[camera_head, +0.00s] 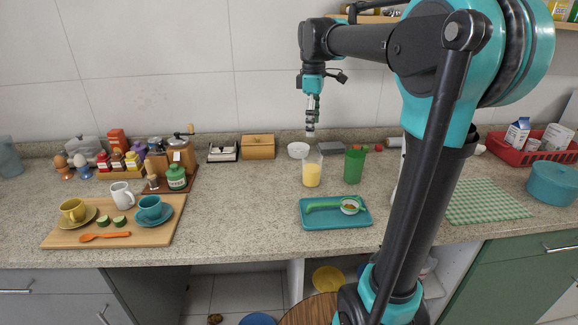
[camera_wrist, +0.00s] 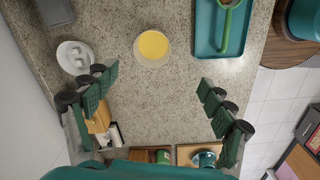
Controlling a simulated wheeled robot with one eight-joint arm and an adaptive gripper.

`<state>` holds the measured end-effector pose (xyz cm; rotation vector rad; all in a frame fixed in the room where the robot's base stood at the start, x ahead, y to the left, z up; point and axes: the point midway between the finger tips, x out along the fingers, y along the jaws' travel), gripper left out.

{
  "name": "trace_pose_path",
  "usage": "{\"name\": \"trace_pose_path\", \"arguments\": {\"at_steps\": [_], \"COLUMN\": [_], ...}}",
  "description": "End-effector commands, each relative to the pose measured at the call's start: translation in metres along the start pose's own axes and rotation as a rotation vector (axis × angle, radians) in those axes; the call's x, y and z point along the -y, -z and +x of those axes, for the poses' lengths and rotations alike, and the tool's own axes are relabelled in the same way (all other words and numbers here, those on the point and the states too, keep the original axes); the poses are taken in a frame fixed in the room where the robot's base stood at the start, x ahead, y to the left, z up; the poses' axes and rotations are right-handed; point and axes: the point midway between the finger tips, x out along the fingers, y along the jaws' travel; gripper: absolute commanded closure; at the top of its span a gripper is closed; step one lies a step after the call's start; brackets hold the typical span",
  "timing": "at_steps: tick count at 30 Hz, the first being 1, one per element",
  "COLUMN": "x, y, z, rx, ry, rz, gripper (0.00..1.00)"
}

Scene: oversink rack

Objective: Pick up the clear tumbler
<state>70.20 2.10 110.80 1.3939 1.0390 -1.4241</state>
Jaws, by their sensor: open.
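The clear tumbler (camera_head: 312,171) stands upright on the counter with something yellow in its lower part. It also shows from above in the wrist view (camera_wrist: 153,46), at the top centre. My gripper (camera_head: 310,131) points down above and slightly behind the tumbler in the head view. In the wrist view my gripper (camera_wrist: 158,84) is open, its fingers wide apart with nothing between them. The tumbler lies beyond the fingertips, clear of both.
A green cup (camera_head: 355,166) stands right of the tumbler and a white bowl (camera_head: 298,150) behind it. A teal tray (camera_head: 313,218) with a green-handled utensil lies in front. A wooden box (camera_head: 258,147) is back left. Bare counter lies left of the tumbler.

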Motion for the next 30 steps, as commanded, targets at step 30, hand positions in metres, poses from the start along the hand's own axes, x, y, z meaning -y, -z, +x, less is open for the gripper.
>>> {"name": "trace_pose_path", "arguments": {"at_steps": [30], "x": [-0.004], "y": [-0.012], "z": [0.117], "rx": [-0.027], "ry": [0.008], "rz": [0.033], "gripper": [0.17]}}
